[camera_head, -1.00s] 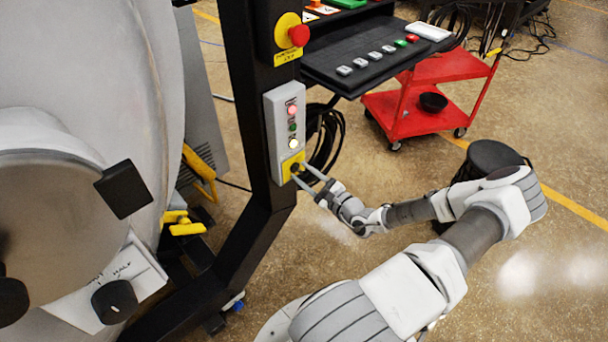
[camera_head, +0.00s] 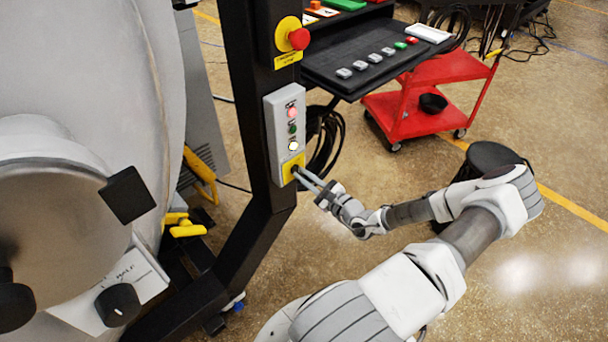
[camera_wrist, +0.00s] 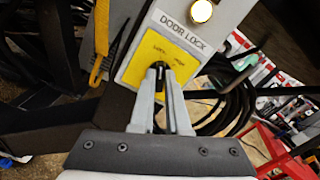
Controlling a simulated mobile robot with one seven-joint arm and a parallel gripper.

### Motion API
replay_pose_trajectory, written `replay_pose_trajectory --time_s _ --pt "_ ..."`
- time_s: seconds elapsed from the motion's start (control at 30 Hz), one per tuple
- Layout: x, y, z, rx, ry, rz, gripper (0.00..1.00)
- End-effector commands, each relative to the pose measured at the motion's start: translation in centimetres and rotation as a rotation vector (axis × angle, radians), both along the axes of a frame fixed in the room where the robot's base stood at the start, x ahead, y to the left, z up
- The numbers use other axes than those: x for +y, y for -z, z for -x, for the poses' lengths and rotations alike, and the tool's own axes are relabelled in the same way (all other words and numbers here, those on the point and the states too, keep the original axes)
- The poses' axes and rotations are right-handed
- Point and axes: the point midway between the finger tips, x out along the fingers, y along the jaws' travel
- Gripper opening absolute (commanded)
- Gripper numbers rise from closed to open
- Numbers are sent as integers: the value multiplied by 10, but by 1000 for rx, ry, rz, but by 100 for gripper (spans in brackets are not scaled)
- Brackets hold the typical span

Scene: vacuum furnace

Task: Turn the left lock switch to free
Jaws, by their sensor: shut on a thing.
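The door lock switch is a small black knob (camera_wrist: 158,68) on a yellow plate (camera_wrist: 143,60) under a "DOOR LOCK" label in the wrist view. In the head view the yellow plate (camera_head: 287,170) sits at the bottom of a grey control box on the black post. My gripper (camera_wrist: 160,75) is shut on the knob, with a finger on each side; it also shows in the head view (camera_head: 297,172). The fingers hide much of the knob. The plate's small lettering is too blurred to read, so I cannot tell the knob's setting.
Above the switch, the grey control box (camera_head: 278,112) carries red, green and lit white lights. A red emergency button (camera_head: 299,39) is higher on the black post. The large furnace door stands at left. A red cart (camera_head: 410,114) stands behind my arm at right.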

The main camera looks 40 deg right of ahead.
Motion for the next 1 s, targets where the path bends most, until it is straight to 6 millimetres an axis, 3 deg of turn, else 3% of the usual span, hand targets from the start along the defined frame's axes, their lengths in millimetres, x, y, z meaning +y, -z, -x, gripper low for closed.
replay_pose_trajectory --time_s 1.0 --pt "-3 0 0 68 0 -835 0"
